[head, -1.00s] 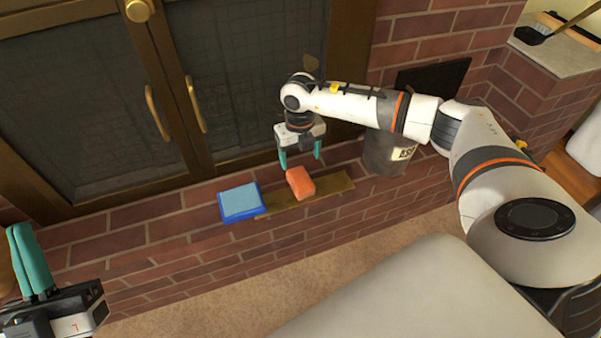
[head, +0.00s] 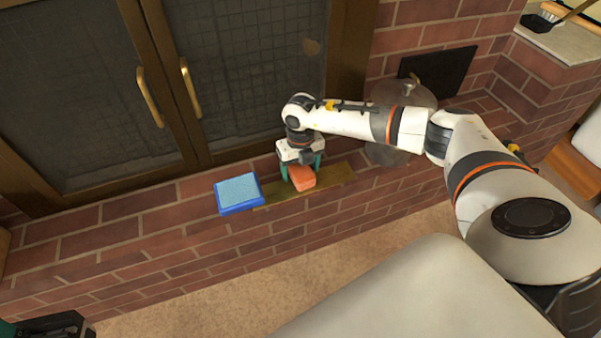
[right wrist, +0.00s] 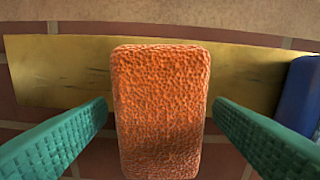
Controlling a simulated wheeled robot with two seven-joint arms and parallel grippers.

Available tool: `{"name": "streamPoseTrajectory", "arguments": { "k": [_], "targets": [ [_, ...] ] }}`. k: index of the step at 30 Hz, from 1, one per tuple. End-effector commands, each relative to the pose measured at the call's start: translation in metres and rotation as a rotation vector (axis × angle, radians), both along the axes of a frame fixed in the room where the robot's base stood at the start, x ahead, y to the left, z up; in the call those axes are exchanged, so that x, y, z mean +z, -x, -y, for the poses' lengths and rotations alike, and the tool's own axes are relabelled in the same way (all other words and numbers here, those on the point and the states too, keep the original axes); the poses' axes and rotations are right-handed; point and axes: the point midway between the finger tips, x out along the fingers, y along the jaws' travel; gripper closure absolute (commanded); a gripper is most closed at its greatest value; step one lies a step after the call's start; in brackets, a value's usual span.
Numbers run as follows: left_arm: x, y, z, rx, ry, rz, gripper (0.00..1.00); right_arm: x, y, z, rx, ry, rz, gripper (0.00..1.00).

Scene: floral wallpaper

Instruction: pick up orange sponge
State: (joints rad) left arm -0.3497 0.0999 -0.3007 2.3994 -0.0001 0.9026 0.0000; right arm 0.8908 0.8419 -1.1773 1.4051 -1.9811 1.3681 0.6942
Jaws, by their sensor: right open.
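The orange sponge (head: 302,178) lies on a flat yellowish board (head: 335,180) on the brick ledge. My right gripper (head: 301,170) is lowered over it, with its green fingers on either side. In the right wrist view the sponge (right wrist: 160,110) stands between the two open fingers (right wrist: 160,125), with a small gap showing on each side. Of my left gripper, only a dark part of its body (head: 50,328) shows at the bottom left corner of the head view; its fingertips are out of frame.
A blue tray-like block with a light blue top (head: 239,193) lies just left of the board. A metal pot (head: 405,95) stands to the right, partly behind my right arm. Glass doors with brass handles (head: 150,97) rise behind the ledge.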

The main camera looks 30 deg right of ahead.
Motion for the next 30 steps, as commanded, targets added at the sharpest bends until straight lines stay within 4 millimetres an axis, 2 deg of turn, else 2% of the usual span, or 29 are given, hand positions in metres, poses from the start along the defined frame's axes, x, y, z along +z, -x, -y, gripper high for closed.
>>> {"name": "streamPoseTrajectory", "arguments": {
  "k": [3,10,18,19,26,30],
  "targets": [
    [-0.004,0.000,0.000,0.000,0.000,-0.001,1.00,-0.008,0.000,0.000,0.000,0.000,0.000,0.25],
    [-0.003,0.000,0.000,0.000,-0.001,-0.002,1.00,-0.007,0.000,0.000,0.000,0.000,0.001,0.26],
    [-0.003,0.000,0.000,0.000,-0.001,-0.003,1.00,-0.007,0.000,0.000,0.000,-0.001,0.001,0.70],
    [-0.003,0.000,0.000,0.000,-0.001,-0.003,1.00,-0.007,0.000,0.000,0.000,-0.001,0.001,0.73],
    [-0.002,0.000,0.000,0.000,-0.001,-0.003,1.00,-0.005,-0.001,0.000,0.000,-0.001,0.001,0.73],
    [0.006,0.000,0.000,0.000,-0.001,-0.004,1.00,0.010,-0.001,0.000,0.000,0.000,0.003,0.73]
  ]
}}
